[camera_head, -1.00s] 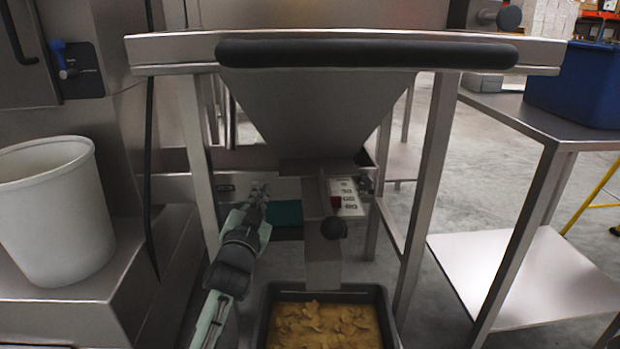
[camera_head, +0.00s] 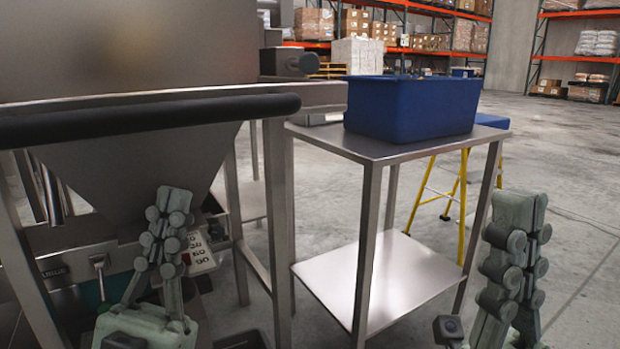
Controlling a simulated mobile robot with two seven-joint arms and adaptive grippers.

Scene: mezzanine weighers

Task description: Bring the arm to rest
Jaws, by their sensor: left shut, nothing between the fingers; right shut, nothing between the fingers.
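My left gripper (camera_head: 170,205) stands upright at the lower left, in front of the steel hopper (camera_head: 145,165) and its number panel (camera_head: 201,258). Its fingers point up, are shut and hold nothing. It hides part of the panel; whether it touches it I cannot tell. My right gripper (camera_head: 520,212) stands upright at the lower right, fingers up, also shut and empty. It shows to the right of the steel table, in front of open floor.
A steel table (camera_head: 335,137) with a lower shelf bears a blue bin (camera_head: 412,108). Yellow-legged steps (camera_head: 463,190) stand behind it. A black padded bar (camera_head: 140,117) crosses the hopper frame at left. Concrete floor (camera_head: 575,160) is clear at right; racks stand far back.

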